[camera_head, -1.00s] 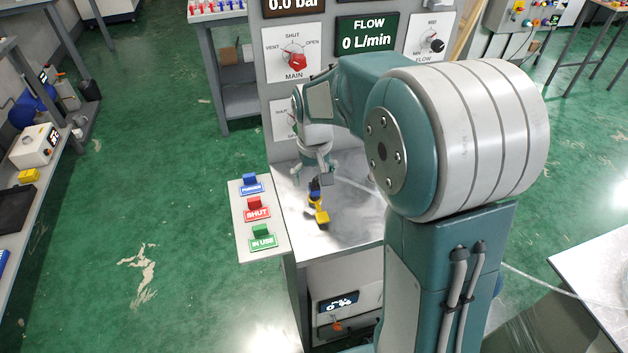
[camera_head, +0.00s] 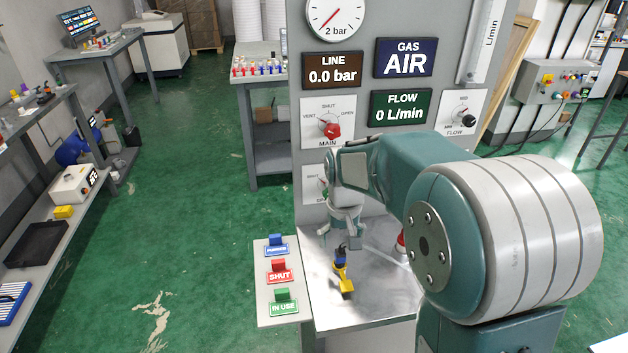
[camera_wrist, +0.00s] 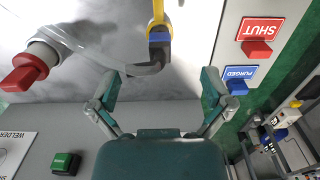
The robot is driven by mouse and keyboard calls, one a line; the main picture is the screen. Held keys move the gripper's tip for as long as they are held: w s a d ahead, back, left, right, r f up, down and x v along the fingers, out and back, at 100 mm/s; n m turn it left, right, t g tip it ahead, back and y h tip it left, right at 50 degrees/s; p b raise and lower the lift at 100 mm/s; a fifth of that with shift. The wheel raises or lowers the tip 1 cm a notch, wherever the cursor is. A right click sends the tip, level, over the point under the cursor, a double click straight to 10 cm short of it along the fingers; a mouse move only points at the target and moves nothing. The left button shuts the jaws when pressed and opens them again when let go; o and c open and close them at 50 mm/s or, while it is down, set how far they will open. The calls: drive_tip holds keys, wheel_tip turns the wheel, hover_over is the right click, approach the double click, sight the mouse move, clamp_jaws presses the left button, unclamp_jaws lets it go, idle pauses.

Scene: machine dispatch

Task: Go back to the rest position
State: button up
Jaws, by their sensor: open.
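My gripper (camera_wrist: 163,88) is open and empty in the wrist view, its two fingers spread apart. In the head view it (camera_head: 339,236) hangs over the steel bench top (camera_head: 372,312), in front of the gas panel. A small yellow and blue object (camera_head: 344,280) is on the bench top, just below my gripper. Its yellow and blue parts also show in the wrist view (camera_wrist: 159,38), ahead of the fingertips and apart from them. My arm hides part of the panel and bench.
A side shelf holds PURGED (camera_head: 276,247), SHUT (camera_head: 280,272) and IN USE (camera_head: 284,301) tags left of the bench. The panel (camera_head: 352,85) with its MAIN knob (camera_head: 330,128) stands behind. A red-handled fitting (camera_wrist: 22,74) is left in the wrist view. Green floor at left is clear.

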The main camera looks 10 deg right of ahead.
drive_tip(key=s+r+t, duration=0.2)
drive_tip(key=s+r, duration=0.3)
drive_tip(key=s, duration=0.5)
drive_tip(key=s+r+t, duration=0.3)
drive_tip(key=s+r, duration=0.2)
drive_tip(key=s, duration=0.6)
drive_tip(key=shift+r+t, duration=0.2)
drive_tip(key=shift+t, duration=0.1)
